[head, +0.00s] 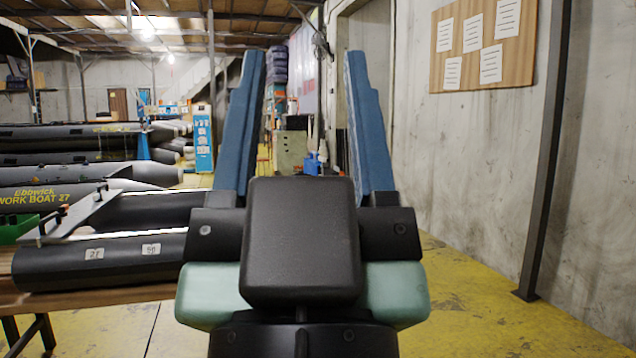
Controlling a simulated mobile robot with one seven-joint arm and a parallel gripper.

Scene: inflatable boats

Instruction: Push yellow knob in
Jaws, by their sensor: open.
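My gripper (306,105) fills the middle of the head view. Its two blue fingers point up and away from me, wide apart, with nothing between them. No yellow knob can be made out in this view. The gripper's dark body hides part of the floor and room behind it.
A dark inflatable boat (130,262) lies on a wooden table (90,299) at the left. Several grey boats (80,177) are stacked beyond it. A green crate (16,229) sits at the left edge. A dark post (545,150) and wall stand at the right. Yellow floor (480,310) there is clear.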

